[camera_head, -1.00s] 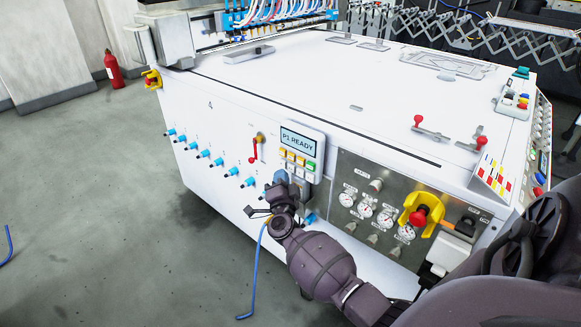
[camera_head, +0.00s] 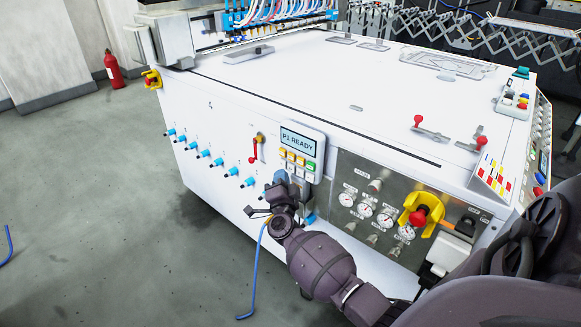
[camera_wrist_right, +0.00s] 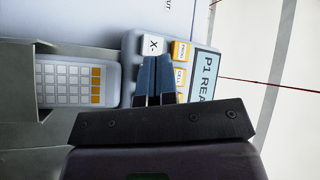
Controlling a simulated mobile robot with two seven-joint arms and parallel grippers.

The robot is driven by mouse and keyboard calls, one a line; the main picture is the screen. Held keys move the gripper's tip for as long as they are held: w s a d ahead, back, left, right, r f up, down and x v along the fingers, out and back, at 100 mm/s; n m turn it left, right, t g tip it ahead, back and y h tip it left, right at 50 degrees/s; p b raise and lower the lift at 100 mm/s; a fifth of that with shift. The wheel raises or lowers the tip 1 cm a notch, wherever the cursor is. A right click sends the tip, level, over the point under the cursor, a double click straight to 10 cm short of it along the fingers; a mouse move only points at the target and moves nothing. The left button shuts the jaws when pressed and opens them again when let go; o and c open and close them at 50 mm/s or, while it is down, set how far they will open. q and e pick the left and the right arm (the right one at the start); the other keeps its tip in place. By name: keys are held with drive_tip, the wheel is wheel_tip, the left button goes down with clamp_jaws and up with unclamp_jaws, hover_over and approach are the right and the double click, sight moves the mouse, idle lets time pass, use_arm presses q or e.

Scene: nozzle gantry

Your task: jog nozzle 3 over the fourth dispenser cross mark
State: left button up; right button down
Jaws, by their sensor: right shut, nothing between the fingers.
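The control panel (camera_head: 299,155) on the machine's front shows "P1 READY" on its display (camera_head: 297,140), with yellow, white and green keys below. My right gripper (camera_head: 282,177) is at the panel's lower left edge. In the right wrist view its blue fingers (camera_wrist_right: 154,62) are shut and empty, with the tips at the white X- key (camera_wrist_right: 153,46); I cannot tell whether they touch it. Yellow keys (camera_wrist_right: 181,51) lie beside them. The gantry's row of blue nozzles (camera_head: 280,18) is at the back. Nozzle 3 and the cross marks cannot be made out. My left gripper is out of view.
A grey keypad (camera_wrist_right: 77,84) with orange keys sits in a holder beside the panel. A red lever (camera_head: 254,149), blue fittings (camera_head: 203,154) and gauges (camera_head: 366,210) line the machine's front. A red knob on yellow (camera_head: 419,216) is right of my arm. Floor at left is mostly clear.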

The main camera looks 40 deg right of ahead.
drive_tip(key=shift+d, duration=0.1)
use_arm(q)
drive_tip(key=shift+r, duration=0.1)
use_arm(e)
drive_tip(key=shift+d, duration=0.35)
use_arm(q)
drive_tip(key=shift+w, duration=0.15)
use_arm(e)
drive_tip(key=shift+w+d, duration=0.1)
drive_tip(key=shift+d, duration=0.45)
idle(1.1)
idle(1.5)
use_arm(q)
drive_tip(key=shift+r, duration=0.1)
use_arm(e)
drive_tip(key=shift+a, duration=0.15)
idle(2.6)
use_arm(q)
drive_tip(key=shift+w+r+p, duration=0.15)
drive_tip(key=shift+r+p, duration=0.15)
use_arm(e)
drive_tip(key=shift+a, duration=0.85)
